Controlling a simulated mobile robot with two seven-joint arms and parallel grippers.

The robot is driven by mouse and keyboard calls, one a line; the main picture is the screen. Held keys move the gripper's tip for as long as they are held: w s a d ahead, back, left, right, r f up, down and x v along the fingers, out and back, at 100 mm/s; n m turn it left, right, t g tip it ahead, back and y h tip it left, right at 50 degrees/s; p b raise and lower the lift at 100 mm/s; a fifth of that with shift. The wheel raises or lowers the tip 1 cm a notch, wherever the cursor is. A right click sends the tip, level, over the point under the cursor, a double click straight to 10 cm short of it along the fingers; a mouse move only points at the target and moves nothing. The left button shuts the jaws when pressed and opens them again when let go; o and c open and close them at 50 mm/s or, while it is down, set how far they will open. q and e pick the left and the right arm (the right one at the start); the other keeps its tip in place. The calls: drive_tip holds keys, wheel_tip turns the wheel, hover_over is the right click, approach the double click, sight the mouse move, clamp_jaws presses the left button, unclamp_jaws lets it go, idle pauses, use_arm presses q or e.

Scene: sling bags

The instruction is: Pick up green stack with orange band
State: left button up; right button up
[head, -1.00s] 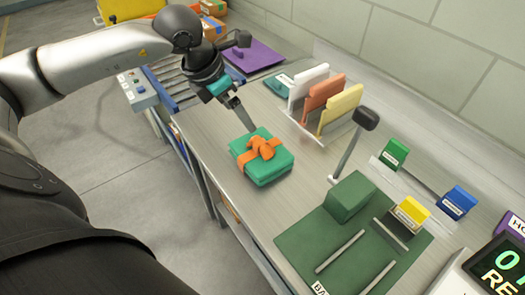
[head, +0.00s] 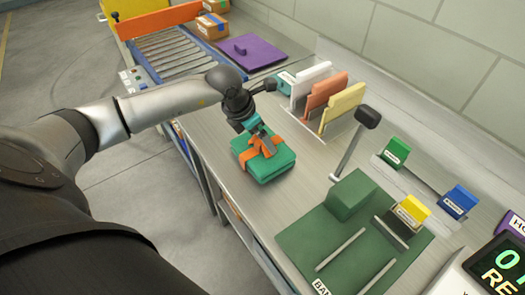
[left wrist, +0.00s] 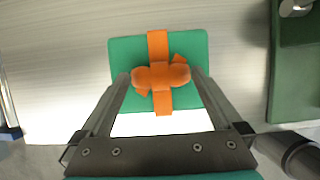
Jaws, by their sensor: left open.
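The green stack (head: 277,168) lies flat on the metal table, with an orange band and bow (head: 254,147) around its middle. It also shows in the left wrist view (left wrist: 126,52), where the orange bow (left wrist: 160,76) sits between the two fingertips. My left gripper (head: 262,146) is above the stack, pointing down at it, and hides part of the bow. In the left wrist view the left gripper (left wrist: 160,76) is open, one finger on each side of the bow. I cannot tell whether the fingers touch it. My right gripper is not in view.
A green banding station (head: 300,238) with a lever (head: 352,145) stands to the right. Upright white, orange and yellow panels (head: 342,108) stand behind. A purple board (head: 252,55) and a roller conveyor (head: 170,50) are farther back. The table (head: 222,178) around the stack is clear.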

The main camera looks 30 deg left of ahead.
use_arm(q)
drive_tip(key=shift+w+f, duration=0.1)
drive_tip(key=shift+f, duration=0.1)
clamp_jaws()
idle(0.7)
